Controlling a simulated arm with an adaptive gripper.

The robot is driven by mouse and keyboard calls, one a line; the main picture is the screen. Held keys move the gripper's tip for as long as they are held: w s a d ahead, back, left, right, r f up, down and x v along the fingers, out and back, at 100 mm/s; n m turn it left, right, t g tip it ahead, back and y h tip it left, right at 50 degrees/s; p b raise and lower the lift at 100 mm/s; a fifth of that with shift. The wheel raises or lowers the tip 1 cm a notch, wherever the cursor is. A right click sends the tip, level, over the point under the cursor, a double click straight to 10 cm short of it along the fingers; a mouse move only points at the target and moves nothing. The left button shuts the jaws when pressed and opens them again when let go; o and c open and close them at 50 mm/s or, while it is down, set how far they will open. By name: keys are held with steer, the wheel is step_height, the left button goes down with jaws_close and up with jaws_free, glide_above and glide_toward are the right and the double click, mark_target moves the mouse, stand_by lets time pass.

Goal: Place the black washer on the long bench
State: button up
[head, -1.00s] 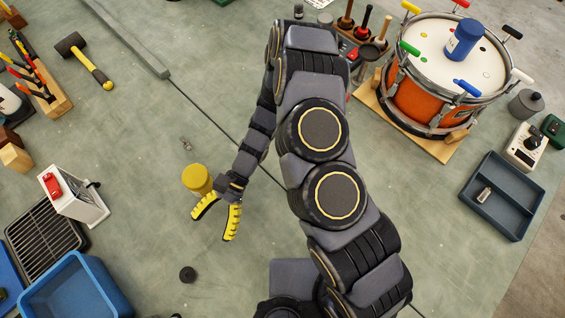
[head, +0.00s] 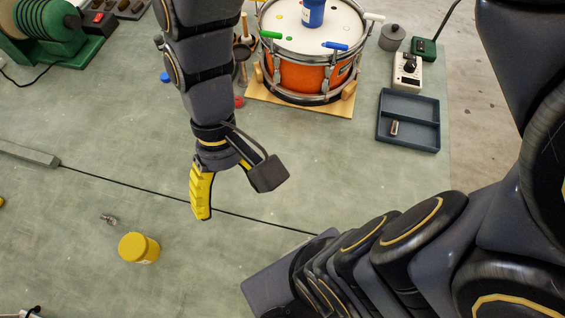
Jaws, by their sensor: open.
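No black washer shows in the head view now. The green-grey worktop (head: 330,185) fills most of the view, with a thin dark line running across it. I cannot tell from the picture whether it is the long bench. My gripper (head: 202,205) hangs over the middle left of the worktop, with one yellow finger clearly visible. It is open and nothing shows in it. A dark block on my wrist sits just right of the finger, and the other finger is not clearly seen.
A yellow jar (head: 138,249) and a small metal part (head: 108,219) lie left of my gripper. An orange drum (head: 300,76) stands on a wooden board behind. A blue-grey tray (head: 410,102) is at right. A grey bar (head: 28,153) lies far left. The centre is clear.

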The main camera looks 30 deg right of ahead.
steer(key=s+d+r+t+h, duration=0.1)
steer(key=s+d+r+t, duration=0.1)
steer(key=d, duration=0.3)
steer(key=shift+s+d+r+m+h, duration=0.2)
steer(key=shift+s+d+m+h, duration=0.1)
steer(key=shift+s, duration=0.05)
steer(key=shift+o, duration=0.8)
steer(key=shift+s+d+r, duration=0.2)
steer(key=shift+s+d, duration=0.1)
steer(key=shift+d, duration=0.2)
steer(key=shift+a, duration=0.1)
